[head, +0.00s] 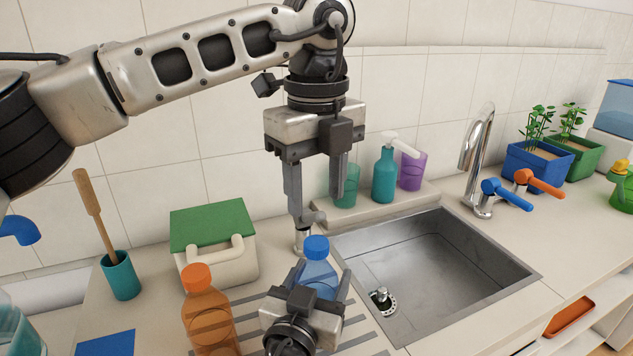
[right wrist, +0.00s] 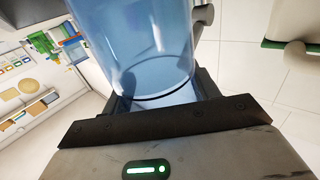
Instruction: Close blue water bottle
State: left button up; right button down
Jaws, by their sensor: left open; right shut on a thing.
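The blue water bottle (head: 319,275) is a clear blue bottle standing upright at the near left of the sink. A blue cap (head: 316,247) sits on its top; I cannot tell how tightly. My right gripper (head: 318,289) is shut around the bottle's body from the near side. In the right wrist view, the bottle's lower body (right wrist: 148,45) fills the space between the fingers. My left gripper (head: 318,200) hangs above and slightly behind the cap, pointing down, open and empty, apart from the cap.
An orange bottle (head: 208,315) stands left of the blue one, before a green-lidded container (head: 213,228). A sink (head: 430,265) with a tap (head: 476,160) lies to the right. A teal dispenser (head: 384,175) and purple cup (head: 411,170) stand behind it.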

aim_at(316, 242)
pick_arm(q)
jog(key=n, duration=0.6)
jog(key=shift+r, duration=0.15)
jog(key=shift+f, duration=4.05)
jog(key=c, duration=1)
